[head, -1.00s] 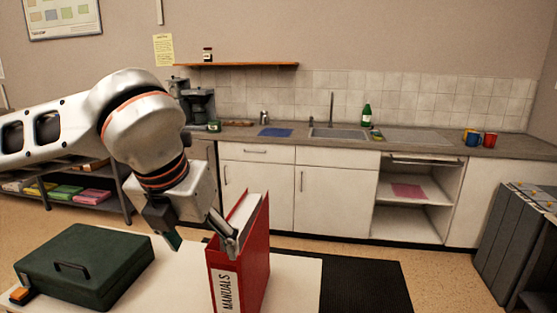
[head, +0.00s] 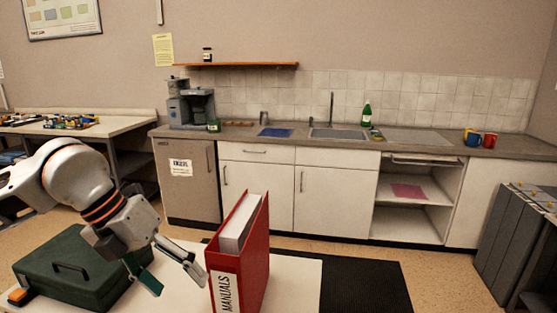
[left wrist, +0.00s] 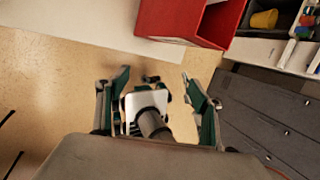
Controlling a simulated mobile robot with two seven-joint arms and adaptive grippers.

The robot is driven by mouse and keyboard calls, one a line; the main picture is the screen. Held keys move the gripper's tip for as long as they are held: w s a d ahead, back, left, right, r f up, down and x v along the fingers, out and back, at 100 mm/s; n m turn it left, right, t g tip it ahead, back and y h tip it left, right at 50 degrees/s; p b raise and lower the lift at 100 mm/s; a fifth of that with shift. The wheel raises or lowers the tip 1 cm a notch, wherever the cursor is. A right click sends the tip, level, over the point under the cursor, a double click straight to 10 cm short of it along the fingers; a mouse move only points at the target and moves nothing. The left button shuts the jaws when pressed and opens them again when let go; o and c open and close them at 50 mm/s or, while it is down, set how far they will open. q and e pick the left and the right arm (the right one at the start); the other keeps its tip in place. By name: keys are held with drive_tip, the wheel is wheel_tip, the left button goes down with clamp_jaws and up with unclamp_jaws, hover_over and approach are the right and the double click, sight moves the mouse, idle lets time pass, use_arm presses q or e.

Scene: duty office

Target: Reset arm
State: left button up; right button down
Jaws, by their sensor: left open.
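My left gripper (head: 176,280) is open and empty. It hangs over the white table, just left of the red binder (head: 258,262), with its fingers pointing down and to the right. The red binder stands upright with its "MANUALS" label facing me. In the left wrist view the open fingers (left wrist: 155,80) spread in the foreground, and the red binder (left wrist: 185,20) lies beyond them at the top, apart from them. My right gripper does not show in the head view.
A dark green case (head: 85,262) with a handle lies on the white table (head: 295,275) left of the gripper. An orange-and-dark item (head: 20,296) sits by it. Grey cabinets (head: 515,245) stand at the right. A kitchen counter (head: 340,143) runs along the back.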

use_arm(q)
drive_tip(key=s+d+f+n+g+h, duration=0.1)
drive_tip(key=s+d+f+h, duration=0.1)
drive_tip(key=d+h, duration=0.3)
drive_tip(key=s+d+f+n+h, duration=0.1)
drive_tip(key=d+f+h, duration=0.2)
drive_tip(key=d+h, duration=0.15)
drive_tip(key=w+a+f+n+t+y, duration=0.2)
drive_tip(key=a+f+n+t, duration=0.4)
drive_tip(key=a+f+n, duration=0.2)
drive_tip(key=w+a+f+n+t+y, duration=0.25)
drive_tip(key=a+f+n+t, duration=0.25)
drive_tip(key=a+f+n, duration=0.25)
drive_tip(key=s+a+f+n+g+y, duration=0.1)
drive_tip(key=s+a+f+n+y, duration=0.25)
drive_tip(key=s+a+f, duration=0.55)
drive_tip(key=s+a+f+n+g+y, duration=0.25)
drive_tip(key=s+a+f+y, duration=0.3)
drive_tip(key=a+f, duration=0.4)
drive_tip(key=d+f+n+t+h, duration=0.1)
drive_tip(key=d+n, duration=0.8)
drive_tip(key=d, duration=1.4)
drive_tip(key=shift+s+f+t+h, duration=0.2)
drive_tip(key=shift+f+t+h, duration=0.1)
drive_tip(key=shift+f+t, duration=0.6)
